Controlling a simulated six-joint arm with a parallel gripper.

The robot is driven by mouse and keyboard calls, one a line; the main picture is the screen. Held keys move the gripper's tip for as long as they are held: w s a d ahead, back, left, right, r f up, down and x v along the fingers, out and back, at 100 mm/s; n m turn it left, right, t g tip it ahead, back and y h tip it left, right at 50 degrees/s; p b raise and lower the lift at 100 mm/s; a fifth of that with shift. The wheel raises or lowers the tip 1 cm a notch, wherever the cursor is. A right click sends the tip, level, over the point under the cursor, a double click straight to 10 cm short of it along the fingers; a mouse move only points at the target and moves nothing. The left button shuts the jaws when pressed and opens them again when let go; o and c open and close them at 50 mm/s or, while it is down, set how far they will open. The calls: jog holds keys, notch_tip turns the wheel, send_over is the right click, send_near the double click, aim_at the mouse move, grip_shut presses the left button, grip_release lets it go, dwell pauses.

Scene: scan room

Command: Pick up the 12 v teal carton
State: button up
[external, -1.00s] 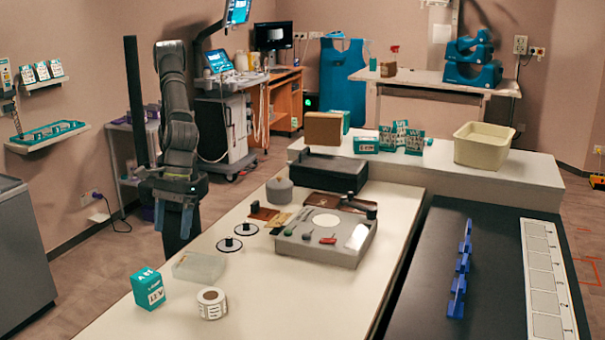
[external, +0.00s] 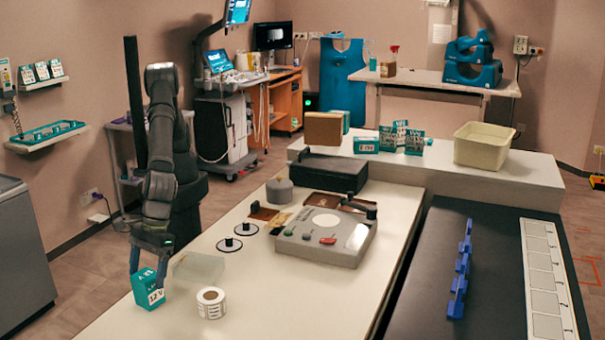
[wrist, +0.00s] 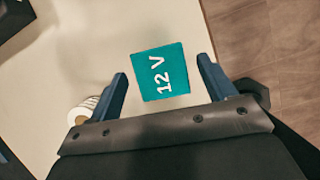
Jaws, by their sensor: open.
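The 12 V teal carton (external: 149,292) stands on the near left end of the cream table, its "12 V" label facing the external camera. In the wrist view the carton (wrist: 161,72) shows its teal top, marked "12 V", ahead of and between the fingertips. My gripper (external: 150,258) is open and points down just above the carton. In the wrist view my gripper's blue fingers (wrist: 162,72) lie left and right of the carton, with a gap on each side. Nothing is held.
A white label roll (external: 211,302) stands right of the carton. A clear tray (external: 198,266) lies just behind it. A grey device (external: 325,240) sits farther back. The table's left edge is close to the carton. The table's front right is clear.

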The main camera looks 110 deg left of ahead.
aim_at(143, 308)
jog(key=x, duration=0.5)
jog(key=shift+a+f, duration=0.1)
jog(key=shift+a, duration=0.25)
jog(key=c, duration=1.1)
jog(key=shift+o, duration=0.2)
